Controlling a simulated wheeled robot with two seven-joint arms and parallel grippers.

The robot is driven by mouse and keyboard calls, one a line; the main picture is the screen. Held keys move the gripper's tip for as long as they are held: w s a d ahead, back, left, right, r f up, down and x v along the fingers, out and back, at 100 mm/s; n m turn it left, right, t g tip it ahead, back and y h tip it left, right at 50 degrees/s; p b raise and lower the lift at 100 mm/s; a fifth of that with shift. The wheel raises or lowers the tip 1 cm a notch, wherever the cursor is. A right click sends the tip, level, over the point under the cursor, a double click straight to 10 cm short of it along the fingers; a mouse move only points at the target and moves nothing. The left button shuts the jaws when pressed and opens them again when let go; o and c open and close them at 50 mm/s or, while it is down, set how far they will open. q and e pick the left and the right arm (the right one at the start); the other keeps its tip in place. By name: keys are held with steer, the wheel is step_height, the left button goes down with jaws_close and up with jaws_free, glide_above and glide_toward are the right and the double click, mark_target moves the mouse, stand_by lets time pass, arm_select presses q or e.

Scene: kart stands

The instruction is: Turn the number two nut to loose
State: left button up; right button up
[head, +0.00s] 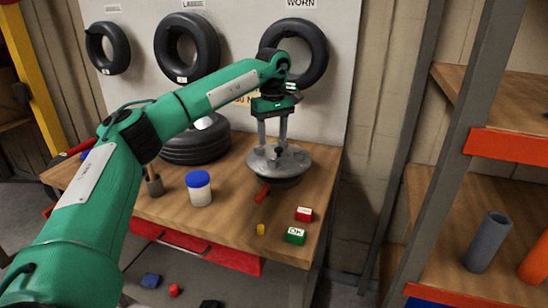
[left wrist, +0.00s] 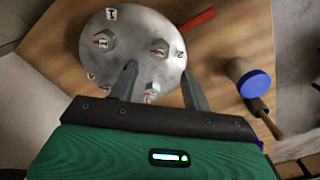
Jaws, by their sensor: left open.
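A round grey metal disc (head: 262,165) stands on the wooden bench; it also shows in the left wrist view (left wrist: 130,62). Several hex nuts with small labels sit on its face. The number two nut (left wrist: 160,50) is near the printed 2 at the disc's right edge in the left wrist view. The number one nut (left wrist: 103,40) is to its left. My left gripper (head: 272,142) points down over the disc; its open fingers (left wrist: 158,72) are apart and empty. In the left wrist view, the number two nut appears just beyond the gap between the fingertips. My right gripper is not in view.
A red handle (head: 262,193) lies at the disc's front. A blue-lidded white jar (head: 199,188), a yellow piece (head: 261,229), a red block (head: 304,214) and a green OK block (head: 295,235) are on the bench. Tyres (head: 187,47) hang behind; shelving (head: 500,150) stands right.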

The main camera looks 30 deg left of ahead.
mark_target(273, 160)
arm_select(q)
step_height(273, 160, down, 8)
steer(key=shift+r, duration=0.1)
steer(key=shift+c, duration=0.4)
steer(key=c, duration=0.9)
